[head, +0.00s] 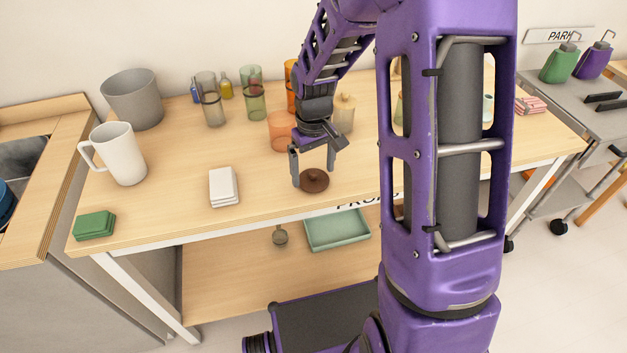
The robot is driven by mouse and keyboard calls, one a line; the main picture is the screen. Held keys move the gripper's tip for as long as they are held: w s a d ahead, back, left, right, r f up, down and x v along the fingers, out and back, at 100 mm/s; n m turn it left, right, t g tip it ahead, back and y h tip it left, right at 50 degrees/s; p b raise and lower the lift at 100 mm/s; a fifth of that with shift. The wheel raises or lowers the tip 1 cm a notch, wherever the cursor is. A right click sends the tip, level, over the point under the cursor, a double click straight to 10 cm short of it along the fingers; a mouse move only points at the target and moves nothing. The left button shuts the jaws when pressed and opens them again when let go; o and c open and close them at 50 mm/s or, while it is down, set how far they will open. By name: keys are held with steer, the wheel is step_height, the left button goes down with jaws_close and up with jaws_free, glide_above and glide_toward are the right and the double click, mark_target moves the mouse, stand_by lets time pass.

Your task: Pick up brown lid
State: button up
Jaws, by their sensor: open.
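The brown lid (315,181) is a small round dark-brown disc with a raised middle. It lies on the wooden tabletop near the front edge. My gripper (314,177) points down over the lid with its fingers apart. The left finger comes down beside the lid's left edge and the other finger is toward its right and back. Nothing is held between the fingers. From this view I cannot tell whether a finger touches the lid. My purple arm hides part of the table to the right.
Behind the gripper stand an orange cup (281,131) and a beige bottle (343,115). A white stack (223,187), a white mug (121,155), green pads (94,226) and a grey bin (133,99) are to the left. A green tray (338,230) sits on the lower shelf.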

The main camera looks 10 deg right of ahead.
steer(key=shift+f, duration=0.6)
